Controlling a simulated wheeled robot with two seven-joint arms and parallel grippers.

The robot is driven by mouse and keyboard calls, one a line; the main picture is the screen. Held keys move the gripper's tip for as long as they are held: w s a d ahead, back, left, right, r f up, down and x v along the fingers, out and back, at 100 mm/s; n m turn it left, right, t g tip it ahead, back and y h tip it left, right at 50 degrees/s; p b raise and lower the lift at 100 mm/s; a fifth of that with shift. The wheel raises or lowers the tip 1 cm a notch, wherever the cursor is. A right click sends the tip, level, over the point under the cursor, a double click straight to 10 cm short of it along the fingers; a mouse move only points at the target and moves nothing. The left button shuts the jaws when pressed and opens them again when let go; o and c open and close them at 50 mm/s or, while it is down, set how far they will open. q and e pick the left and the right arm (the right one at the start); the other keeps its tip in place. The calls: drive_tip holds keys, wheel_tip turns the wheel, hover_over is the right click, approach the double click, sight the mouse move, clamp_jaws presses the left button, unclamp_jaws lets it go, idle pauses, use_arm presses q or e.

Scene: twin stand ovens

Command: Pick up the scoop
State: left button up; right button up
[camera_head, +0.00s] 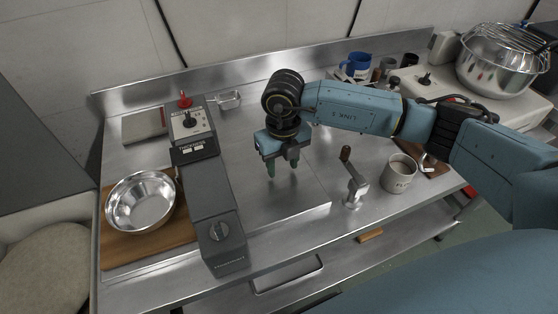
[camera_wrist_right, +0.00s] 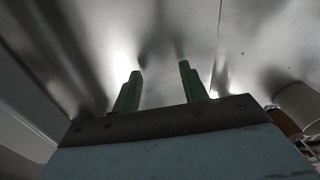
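A small shiny metal piece (camera_head: 228,100), which may be the scoop, lies at the back of the steel counter, beside the grey control unit. A metal piece with a brown knob-like handle (camera_head: 354,184) stands to the right of my right gripper; I cannot tell whether it is the scoop. My right gripper (camera_head: 282,171) points down over the bare steel middle of the counter. Its green fingers are apart with nothing between them, as the right wrist view also shows (camera_wrist_right: 159,82). My left gripper is not in view.
A steel bowl (camera_head: 141,201) sits on a wooden board (camera_head: 150,247) at left. The long grey unit (camera_head: 213,205) stands between board and gripper. A pale mug (camera_head: 399,174) is at right; a blue mug (camera_head: 356,65) and a large bowl (camera_head: 499,65) are behind.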

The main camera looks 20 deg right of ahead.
clamp_jaws()
drive_tip(key=shift+r, duration=0.1)
